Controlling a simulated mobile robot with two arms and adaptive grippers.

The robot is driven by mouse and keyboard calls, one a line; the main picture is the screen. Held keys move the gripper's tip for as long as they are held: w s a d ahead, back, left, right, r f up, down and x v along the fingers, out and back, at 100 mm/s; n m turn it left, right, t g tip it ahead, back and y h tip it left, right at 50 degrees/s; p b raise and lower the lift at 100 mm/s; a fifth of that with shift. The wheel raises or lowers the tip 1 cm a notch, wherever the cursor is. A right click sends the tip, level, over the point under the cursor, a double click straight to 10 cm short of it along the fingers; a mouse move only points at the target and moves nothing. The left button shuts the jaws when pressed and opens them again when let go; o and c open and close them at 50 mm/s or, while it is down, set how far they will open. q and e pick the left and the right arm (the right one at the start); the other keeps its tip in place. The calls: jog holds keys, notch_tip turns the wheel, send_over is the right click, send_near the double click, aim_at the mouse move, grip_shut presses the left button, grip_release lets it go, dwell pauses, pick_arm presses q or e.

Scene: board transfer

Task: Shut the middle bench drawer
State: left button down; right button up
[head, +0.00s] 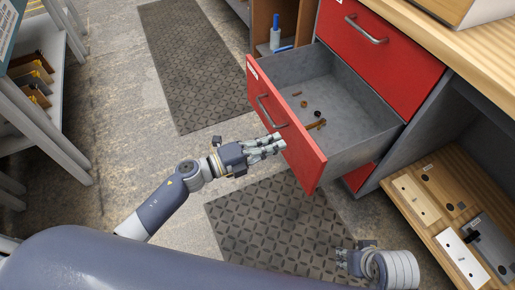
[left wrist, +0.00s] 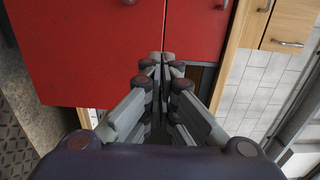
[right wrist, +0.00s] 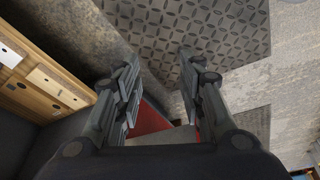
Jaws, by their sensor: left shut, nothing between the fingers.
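The middle drawer (head: 335,95) of the bench is pulled well out, with a red front (head: 305,150) and a grey inside. A grey bar handle (head: 271,111) is on its front. Several small brown pieces (head: 315,118) lie in it. My left gripper (head: 280,144) is shut and empty, its fingertips close to the outer face of the front, below the handle in the picture; I cannot tell whether they touch. In the left wrist view the fingertips (left wrist: 164,60) point at red surface (left wrist: 95,60). My right gripper (right wrist: 157,60) is open and empty, low at the right in the head view (head: 345,258).
A shut red drawer (head: 385,50) is above the open one. A wooden shelf (head: 420,225) with white and grey parts is at the right. Dark mats (head: 195,60) lie on the floor. A grey rack (head: 35,115) stands at the left.

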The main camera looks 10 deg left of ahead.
aim_at(301, 133)
pick_arm(q)
jog(key=x, duration=0.4)
jog(key=shift+w+d, duration=0.15)
jog(key=shift+d, duration=0.05)
jog(key=shift+w+d, duration=0.3)
jog(key=shift+d, duration=0.15)
pick_arm(e)
jog(key=shift+w+v, duration=0.2)
jog(key=shift+v, duration=0.85)
pick_arm(q)
jog(key=shift+d, duration=0.1)
pick_arm(e)
jog(key=shift+s+d, duration=0.1)
